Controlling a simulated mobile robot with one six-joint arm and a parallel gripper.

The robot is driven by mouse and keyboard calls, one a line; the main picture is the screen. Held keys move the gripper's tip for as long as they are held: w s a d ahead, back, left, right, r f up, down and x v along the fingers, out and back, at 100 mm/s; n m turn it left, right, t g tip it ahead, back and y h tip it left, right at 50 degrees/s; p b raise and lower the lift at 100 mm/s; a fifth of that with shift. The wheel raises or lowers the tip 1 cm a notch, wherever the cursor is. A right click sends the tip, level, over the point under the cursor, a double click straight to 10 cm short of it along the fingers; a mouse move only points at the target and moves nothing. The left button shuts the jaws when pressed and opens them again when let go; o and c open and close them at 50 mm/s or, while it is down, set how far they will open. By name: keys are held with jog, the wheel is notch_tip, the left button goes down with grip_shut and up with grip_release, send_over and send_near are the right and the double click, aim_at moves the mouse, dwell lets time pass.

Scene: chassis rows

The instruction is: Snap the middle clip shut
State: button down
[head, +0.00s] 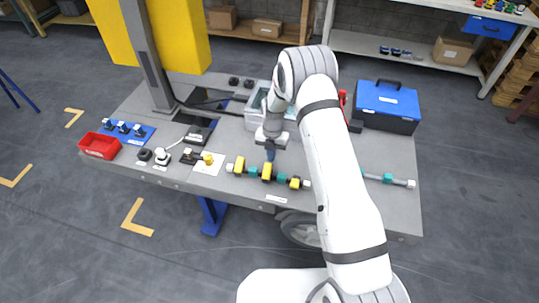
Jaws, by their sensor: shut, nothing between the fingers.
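The left and middle clips look taller than the right one. Whether each is open or shut is too small to tell. My gripper (271,157) points down just above and behind the middle clip, shut and empty. I cannot tell whether its tips touch the clip.
My arm hides part of the workbench (395,205) right of the clips. A white card with a yellow knob (208,160) lies to the left, beyond it a red tray (99,145). A clear bin (256,108) and a blue toolbox (386,105) stand behind.

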jog(key=shift+r, duration=0.1)
jog(key=shift+r, duration=0.75)
jog(key=w+d+r+b, duration=0.1)
jog(key=w+d+r, duration=0.1)
jog(key=w+r, duration=0.5)
notch_tip(320, 180, up, 2)
jog(key=shift+r, duration=0.1)
dwell(0.5)
